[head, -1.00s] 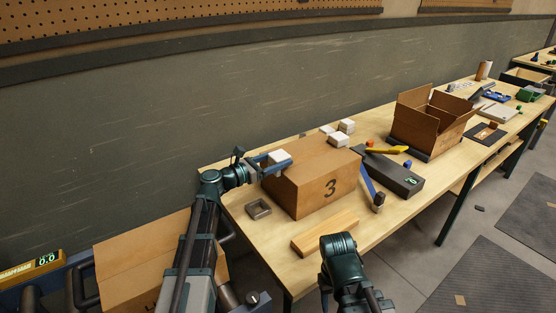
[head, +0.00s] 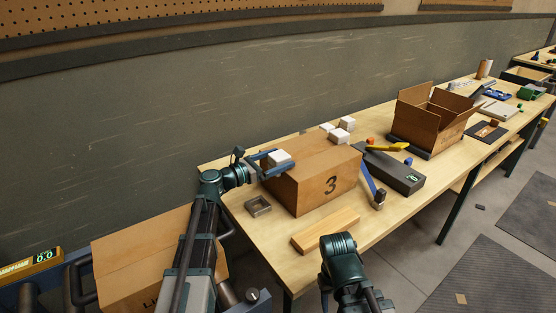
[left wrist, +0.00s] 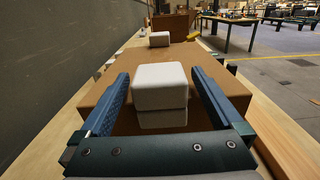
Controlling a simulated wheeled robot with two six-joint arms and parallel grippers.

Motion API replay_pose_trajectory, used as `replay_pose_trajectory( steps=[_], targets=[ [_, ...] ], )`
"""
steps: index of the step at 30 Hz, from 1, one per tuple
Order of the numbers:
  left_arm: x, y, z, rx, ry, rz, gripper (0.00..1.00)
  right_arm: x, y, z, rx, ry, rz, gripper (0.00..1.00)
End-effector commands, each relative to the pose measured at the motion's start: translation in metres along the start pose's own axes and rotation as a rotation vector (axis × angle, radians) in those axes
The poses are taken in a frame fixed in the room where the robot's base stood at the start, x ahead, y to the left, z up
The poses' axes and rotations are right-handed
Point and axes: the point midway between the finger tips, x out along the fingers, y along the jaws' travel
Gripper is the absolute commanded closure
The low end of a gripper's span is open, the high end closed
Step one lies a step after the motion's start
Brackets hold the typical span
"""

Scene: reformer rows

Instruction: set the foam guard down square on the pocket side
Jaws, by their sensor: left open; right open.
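The foam guard appears as a white block (head: 279,157) at the near left end of the top of the brown carton marked 3 (head: 318,190). My left gripper (head: 270,162) is open around it. In the left wrist view the white block (left wrist: 161,88) looks square to the fingers, with a gap on both sides. A seam crosses its front face. Its underside is hidden, but it looks to rest on the carton top (left wrist: 110,103). More white blocks (head: 340,136) sit near the carton's far end.
A square grey frame (head: 258,206) and a wooden block (head: 326,231) lie beside the carton. To its right are a dark device (head: 394,171), a yellow tool (head: 386,147) and a blue-handled tool (head: 372,183). An open box (head: 431,118) stands farther along the bench (head: 235,186).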

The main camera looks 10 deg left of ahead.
Motion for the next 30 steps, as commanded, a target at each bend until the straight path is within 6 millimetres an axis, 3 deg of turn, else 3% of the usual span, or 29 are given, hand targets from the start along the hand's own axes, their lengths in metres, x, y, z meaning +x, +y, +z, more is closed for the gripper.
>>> replay_pose_trajectory(
  steps=[5,18,24,30],
  targets=[
    [-0.019,-0.001,0.0,0.0,0.0,0.003,0.0,0.0,0.0,0.0,0.0,0.0,0.0,0.5],
    [-0.109,-0.001,0.0,0.0,0.0,0.004,0.0,0.0,0.0,0.0,0.0,0.0,0.0,0.5],
    [-0.131,0.0,0.0,0.0,0.0,0.001,0.0,0.0,0.0,0.0,0.0,0.0,0.0,0.5],
    [-0.138,0.0,0.0,0.0,0.0,0.0,0.0,0.0,0.0,0.0,0.0,0.0,0.0,0.5]
  ],
)
